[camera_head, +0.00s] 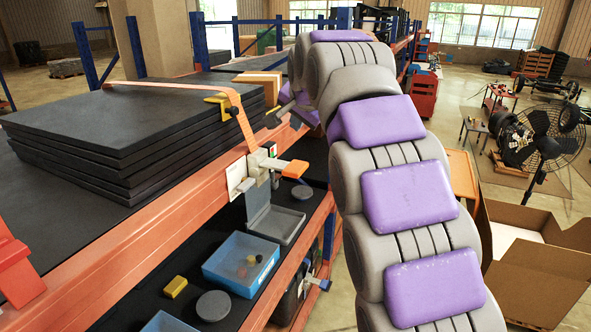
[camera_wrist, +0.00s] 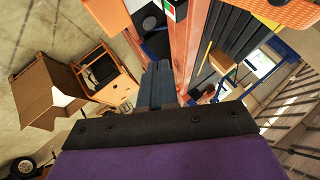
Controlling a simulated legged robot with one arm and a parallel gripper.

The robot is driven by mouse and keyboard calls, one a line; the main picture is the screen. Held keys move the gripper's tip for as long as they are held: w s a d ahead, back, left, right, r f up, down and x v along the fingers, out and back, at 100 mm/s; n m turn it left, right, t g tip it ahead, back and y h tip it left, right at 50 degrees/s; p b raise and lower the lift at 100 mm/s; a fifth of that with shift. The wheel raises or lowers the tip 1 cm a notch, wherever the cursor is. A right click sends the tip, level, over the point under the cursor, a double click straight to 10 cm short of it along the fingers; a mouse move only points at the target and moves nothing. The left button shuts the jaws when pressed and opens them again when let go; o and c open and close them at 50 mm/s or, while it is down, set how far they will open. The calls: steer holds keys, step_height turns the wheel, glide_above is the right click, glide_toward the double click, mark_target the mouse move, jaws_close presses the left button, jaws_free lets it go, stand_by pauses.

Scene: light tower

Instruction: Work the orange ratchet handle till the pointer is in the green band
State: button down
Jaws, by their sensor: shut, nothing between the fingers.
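The orange ratchet handle (camera_head: 295,169) sticks out to the right from a pale ratchet body (camera_head: 262,168) on the orange rack beam. An orange strap (camera_head: 238,108) runs from the ratchet up over a stack of black sheets (camera_head: 130,130). A small box with red and green marks (camera_head: 269,148) sits just above the ratchet and also shows at the top of the wrist view (camera_wrist: 174,10). I cannot make out a pointer on it. My gripper (camera_head: 272,120) is above the handle, apart from it. Its dark fingers (camera_wrist: 157,66) are shut and empty in the wrist view.
A yellow corner guard (camera_head: 222,106) sits under the strap. The shelf below holds a blue bin (camera_head: 240,263), a grey open case (camera_head: 277,224) and a grey disc (camera_head: 213,306). An open cardboard box (camera_head: 535,260) stands on the floor at right.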

steer(key=b, duration=0.5)
glide_above(299, 170)
steer(key=w, duration=0.1)
steer(key=f, duration=0.7)
steer(key=shift+a, duration=0.4)
steer(key=shift+f, duration=0.35)
steer(key=shift+d+f, duration=0.15)
steer(key=shift+f, duration=0.1)
stand_by(0.6)
steer(key=shift+f+b, duration=1.5)
steer(key=shift+f, duration=0.9)
stand_by(2.6)
